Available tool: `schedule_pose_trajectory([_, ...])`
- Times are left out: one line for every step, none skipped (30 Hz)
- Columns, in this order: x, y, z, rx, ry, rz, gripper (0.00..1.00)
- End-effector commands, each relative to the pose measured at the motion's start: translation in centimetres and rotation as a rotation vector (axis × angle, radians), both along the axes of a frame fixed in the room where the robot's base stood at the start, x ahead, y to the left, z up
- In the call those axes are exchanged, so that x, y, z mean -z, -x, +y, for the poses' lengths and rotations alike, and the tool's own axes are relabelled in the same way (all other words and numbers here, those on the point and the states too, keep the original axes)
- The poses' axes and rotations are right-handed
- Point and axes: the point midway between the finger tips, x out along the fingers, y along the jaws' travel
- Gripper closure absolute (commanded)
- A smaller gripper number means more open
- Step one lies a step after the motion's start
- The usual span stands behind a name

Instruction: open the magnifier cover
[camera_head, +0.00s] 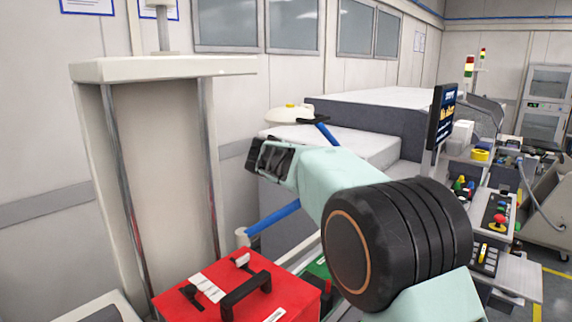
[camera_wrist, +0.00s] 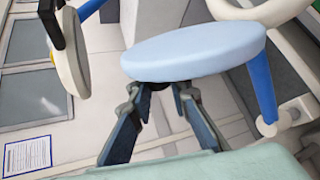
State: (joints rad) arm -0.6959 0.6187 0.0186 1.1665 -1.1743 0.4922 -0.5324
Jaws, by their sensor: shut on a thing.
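In the wrist view a pale blue oval disc (camera_wrist: 195,48), which looks like the magnifier cover, stands at the fingertips. A white rounded rim (camera_wrist: 262,10) is above it at the right. My gripper (camera_wrist: 165,90) has both dark fingers closed in at the disc's near lower edge, where the exact contact is hidden.
A red case (camera_head: 290,296) with a black handle lies below my arm. A tall beige stand (camera_head: 160,170) is at the left. A blue post (camera_wrist: 262,85) is close at the right in the wrist view. A white and black round part (camera_wrist: 72,50) is at the upper left.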

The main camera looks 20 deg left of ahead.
Motion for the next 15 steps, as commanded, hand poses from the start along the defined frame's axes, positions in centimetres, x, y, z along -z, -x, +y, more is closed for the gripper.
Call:
schedule_pose_trajectory([0.02,0.03,0.11,-0.002,0.003,-0.002,1.0])
schedule_pose_trajectory([0.03,0.04,0.13,-0.002,0.005,-0.003,1.0])
schedule_pose_trajectory([0.04,0.05,0.14,-0.001,0.007,-0.003,1.0])
schedule_pose_trajectory([0.04,0.05,0.15,-0.001,0.008,-0.003,1.0])
schedule_pose_trajectory([0.04,0.05,0.14,-0.001,0.008,-0.003,1.0])
schedule_pose_trajectory([0.05,0.04,0.14,-0.001,0.008,-0.003,1.0])
schedule_pose_trajectory([0.05,0.04,0.14,-0.001,0.008,-0.003,1.0])
schedule_pose_trajectory([0.04,0.05,0.14,-0.001,0.008,-0.003,1.0])
schedule_pose_trajectory([0.05,0.04,0.14,-0.001,0.008,-0.003,1.0])
schedule_pose_trajectory([0.05,0.04,0.14,-0.001,0.008,-0.003,1.0])
schedule_pose_trajectory([0.05,0.04,0.14,-0.001,0.008,-0.003,1.0])
schedule_pose_trajectory([0.05,0.04,0.13,-0.001,0.008,-0.003,1.0])
schedule_pose_trajectory([0.06,0.04,0.12,-0.001,0.008,-0.003,0.82])
schedule_pose_trajectory([0.06,0.04,0.12,-0.001,0.007,-0.003,0.79])
schedule_pose_trajectory([0.06,0.04,0.12,-0.001,0.007,-0.002,0.74])
